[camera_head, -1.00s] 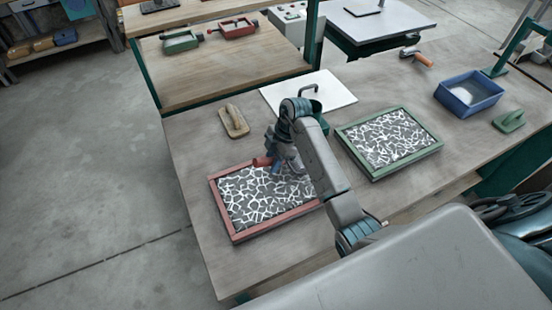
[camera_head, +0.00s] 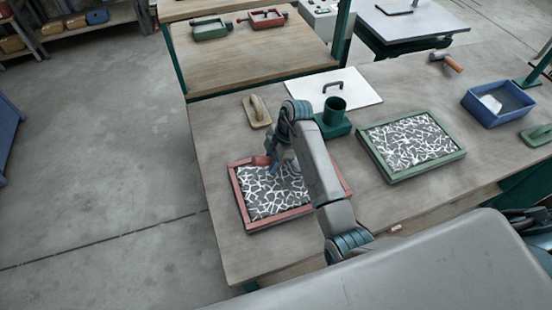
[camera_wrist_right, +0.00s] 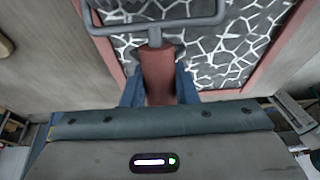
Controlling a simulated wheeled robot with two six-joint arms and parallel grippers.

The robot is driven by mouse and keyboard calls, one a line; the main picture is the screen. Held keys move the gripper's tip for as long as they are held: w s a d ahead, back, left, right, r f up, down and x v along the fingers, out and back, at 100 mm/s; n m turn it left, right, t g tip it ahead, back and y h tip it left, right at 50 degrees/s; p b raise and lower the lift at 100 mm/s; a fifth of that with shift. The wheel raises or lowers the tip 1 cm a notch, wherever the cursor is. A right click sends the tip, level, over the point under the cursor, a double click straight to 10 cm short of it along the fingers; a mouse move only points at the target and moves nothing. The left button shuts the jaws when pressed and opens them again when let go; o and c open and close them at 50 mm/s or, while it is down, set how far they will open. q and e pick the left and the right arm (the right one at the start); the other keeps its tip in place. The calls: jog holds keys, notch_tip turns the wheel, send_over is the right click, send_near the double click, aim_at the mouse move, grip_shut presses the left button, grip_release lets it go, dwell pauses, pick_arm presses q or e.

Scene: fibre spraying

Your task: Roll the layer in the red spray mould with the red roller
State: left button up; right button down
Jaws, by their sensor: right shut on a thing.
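The red spray mould (camera_head: 280,219) lies on the workbench, a red frame around a dark bed with a white web-like fibre layer. My right gripper (camera_head: 275,166) is over the mould's far left part, its arm hiding the mould's right side. It is shut on the red handle of the red roller (camera_head: 260,160). In the right wrist view the red handle (camera_wrist_right: 158,75) sits between the two blue fingers, with the grey roller frame (camera_wrist_right: 155,27) beyond, over the webbed layer. Whether the roller touches the layer is unclear. My left gripper is not in view.
A green mould (camera_head: 374,150) with a similar layer lies to the right. Behind are a float (camera_head: 257,111), a green cup (camera_head: 335,118) and a white board (camera_head: 360,84) with a handle. A blue bin (camera_head: 479,111) stands at far right.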

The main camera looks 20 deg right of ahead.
jog(key=shift+w+d, duration=0.1)
jog(key=shift+d, duration=3.95)
jog(key=shift+d+r, duration=0.15)
jog(key=shift+d, duration=2.4)
jog(key=shift+w+d, duration=0.2)
jog(key=shift+d, duration=1.3)
jog(key=shift+w+d+f+b, duration=0.15)
jog(key=shift+d+b, duration=0.1)
jog(key=shift+d, duration=1.65)
jog(key=shift+d+f+b, duration=0.1)
jog(key=shift+d+b, duration=0.15)
jog(key=shift+d, duration=1.65)
